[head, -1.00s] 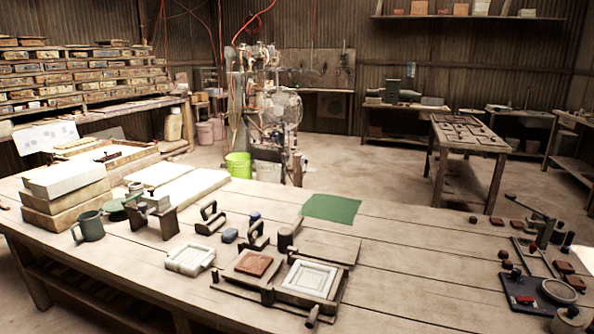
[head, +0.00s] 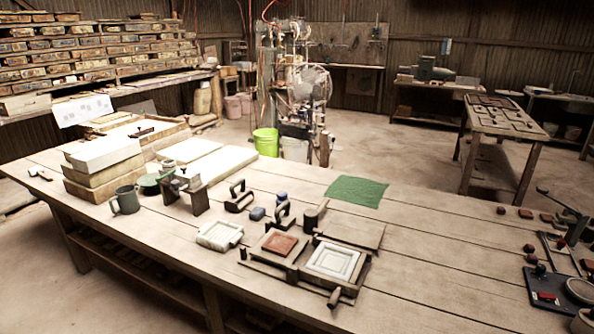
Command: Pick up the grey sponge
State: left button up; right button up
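A small blue-grey block (head: 257,213), which looks like the sponge, lies on the wooden table (head: 440,260) near its middle. It sits between two dark handled tools (head: 239,196) and (head: 283,215). A small dark blue item (head: 281,197) is just behind it to the right. Neither of my grippers is in view.
A tile press frame (head: 335,262) with a red-brown tile (head: 279,244) and a white mould (head: 219,235) stand in front of the block.

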aim_at(257, 213)
jog(key=i+j, duration=0.1)
jog(key=j, duration=0.15)
jog(key=i+j, duration=0.1)
jog(key=j, duration=0.15)
jog(key=i+j+z, duration=0.2)
jog(key=j+z, duration=0.15)
jog(key=j, duration=0.5)
jog(key=i+j+z, duration=0.1)
jog(key=j+z, duration=0.25)
jog(key=j, duration=0.5)
jog(key=j+z, duration=0.4)
jog(key=j, duration=0.5)
jog(key=k+j+z, duration=0.2)
jog(key=j+z, duration=0.15)
jog(key=j, duration=0.5)
